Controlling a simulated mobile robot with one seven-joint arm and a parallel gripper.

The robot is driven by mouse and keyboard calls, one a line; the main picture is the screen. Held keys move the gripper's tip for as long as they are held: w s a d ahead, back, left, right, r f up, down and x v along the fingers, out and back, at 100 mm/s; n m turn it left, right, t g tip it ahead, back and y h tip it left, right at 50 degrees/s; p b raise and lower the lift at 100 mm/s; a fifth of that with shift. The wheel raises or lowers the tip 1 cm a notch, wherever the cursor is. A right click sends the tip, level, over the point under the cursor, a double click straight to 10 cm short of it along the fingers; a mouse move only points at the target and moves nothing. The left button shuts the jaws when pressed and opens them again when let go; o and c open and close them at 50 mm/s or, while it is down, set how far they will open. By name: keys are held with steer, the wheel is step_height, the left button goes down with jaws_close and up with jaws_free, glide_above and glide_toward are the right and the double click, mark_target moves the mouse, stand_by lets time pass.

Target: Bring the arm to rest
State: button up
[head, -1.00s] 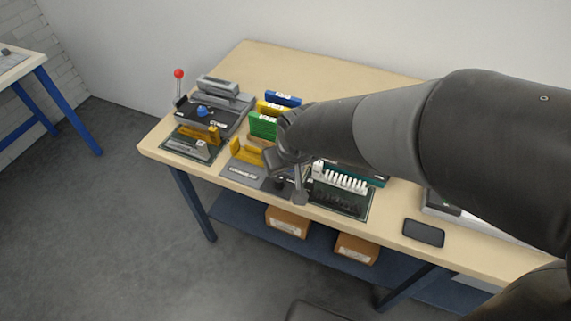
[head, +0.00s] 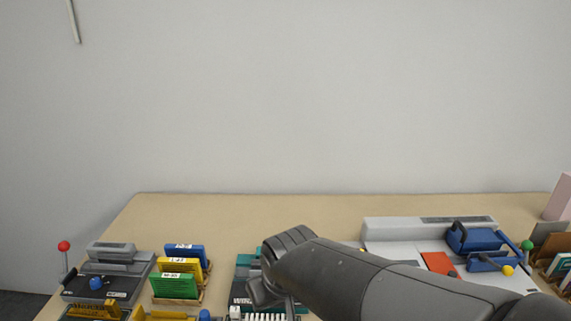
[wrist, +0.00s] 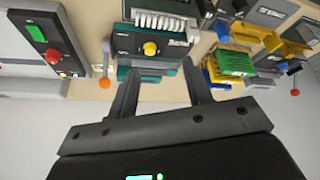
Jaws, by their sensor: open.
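My gripper (head: 262,292) hangs at the end of my dark arm, over the middle of the table, in front of a teal machine (head: 242,285) that it partly covers. In the wrist view my gripper (wrist: 162,80) is open, its two fingers well apart. Nothing is held between them. Beyond the fingers lies the teal machine (wrist: 150,65) with a yellow knob, a row of white teeth and an orange-tipped lever. I cannot tell how far the fingertips are from it.
The wooden table (head: 220,210) carries a grey machine with a red-knobbed lever (head: 120,258) at left. Blue, yellow and green holders (head: 174,286) stand beside it. A pale machine with a blue clamp (head: 430,228) stands at right. The table's back strip is clear before a plain wall.

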steer(key=s+d+r+m, duration=0.2)
steer(key=s+d, duration=0.2)
steer(key=d, duration=0.4)
steer(key=s+d+r+m+h, duration=0.1)
steer(key=s+d+r+m, duration=0.2)
steer(key=d, duration=0.6)
steer(key=shift+s+r+t+h, duration=0.15)
steer(key=shift+s+t+h, duration=0.2)
steer(key=shift+s, duration=0.2)
